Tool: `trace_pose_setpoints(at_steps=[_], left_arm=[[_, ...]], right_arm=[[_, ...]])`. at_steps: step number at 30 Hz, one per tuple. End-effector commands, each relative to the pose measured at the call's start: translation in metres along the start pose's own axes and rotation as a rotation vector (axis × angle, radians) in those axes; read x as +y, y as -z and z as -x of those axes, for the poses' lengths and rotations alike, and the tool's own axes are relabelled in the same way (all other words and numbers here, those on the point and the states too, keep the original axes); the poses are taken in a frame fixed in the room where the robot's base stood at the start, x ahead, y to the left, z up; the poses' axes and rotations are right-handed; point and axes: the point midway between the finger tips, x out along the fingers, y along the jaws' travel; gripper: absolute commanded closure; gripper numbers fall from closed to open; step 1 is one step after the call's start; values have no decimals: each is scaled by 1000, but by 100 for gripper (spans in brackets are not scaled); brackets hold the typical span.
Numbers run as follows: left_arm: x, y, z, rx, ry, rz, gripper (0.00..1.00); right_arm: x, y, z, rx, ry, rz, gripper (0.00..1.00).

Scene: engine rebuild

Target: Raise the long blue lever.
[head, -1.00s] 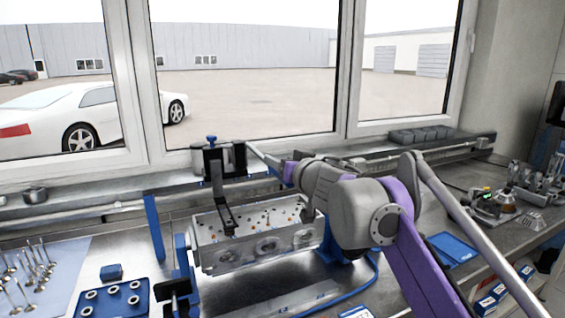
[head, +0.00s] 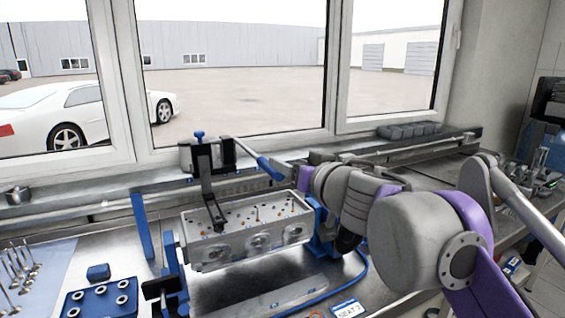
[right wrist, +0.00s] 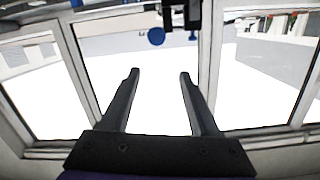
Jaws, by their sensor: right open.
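A lever with a long blue handle (head: 270,168) slopes down to the right from the top of the black spring-press fixture (head: 207,158), which has a blue knob. The fixture stands over the grey cylinder head (head: 247,235). My right arm comes in from the right, its purple wrist close to the right of the blue handle; its fingers are not clear in the head view. In the right wrist view my right gripper (right wrist: 160,74) is open with nothing between its fingers. A round blue part (right wrist: 156,36) shows beyond the fingertips. My left gripper is not seen.
A blue upright bar (head: 142,225) stands left of the cylinder head. A blue tray with rings (head: 100,300) and several valves (head: 20,275) lie at left. The window and sill are behind the fixture. A blue hose curves over the bench at right.

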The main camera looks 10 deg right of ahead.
Motion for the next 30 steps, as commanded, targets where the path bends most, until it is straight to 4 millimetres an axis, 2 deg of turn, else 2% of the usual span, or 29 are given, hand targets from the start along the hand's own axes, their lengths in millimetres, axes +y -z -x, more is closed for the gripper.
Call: trace_pose_setpoints(at_steps=[3, 13, 17, 20, 21, 23, 24, 26, 27, 29, 30], left_arm=[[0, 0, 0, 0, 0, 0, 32], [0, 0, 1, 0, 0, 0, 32], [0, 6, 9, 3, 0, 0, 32], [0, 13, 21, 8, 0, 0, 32], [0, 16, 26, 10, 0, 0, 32], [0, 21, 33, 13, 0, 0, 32], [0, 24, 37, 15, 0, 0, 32], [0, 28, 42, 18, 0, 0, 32], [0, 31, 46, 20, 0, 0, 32], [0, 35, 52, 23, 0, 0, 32], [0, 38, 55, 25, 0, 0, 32]], right_arm=[[0, 0, 6, 0, 0, -1, 38], [2, -1, 7, 2, -10, 1, 38], [28, -13, 17, 14, -121, 14, 38], [68, -48, 39, -21, -295, 28, 38], [84, -69, 52, -57, -365, 32, 38], [103, -106, 72, -132, -454, 36, 38], [113, -132, 87, -191, -499, 37, 38], [122, -172, 109, -287, -547, 34, 38], [125, -199, 124, -355, -566, 30, 38], [126, -240, 146, -460, -576, 24, 38], [124, -266, 160, -530, -572, 19, 38]])
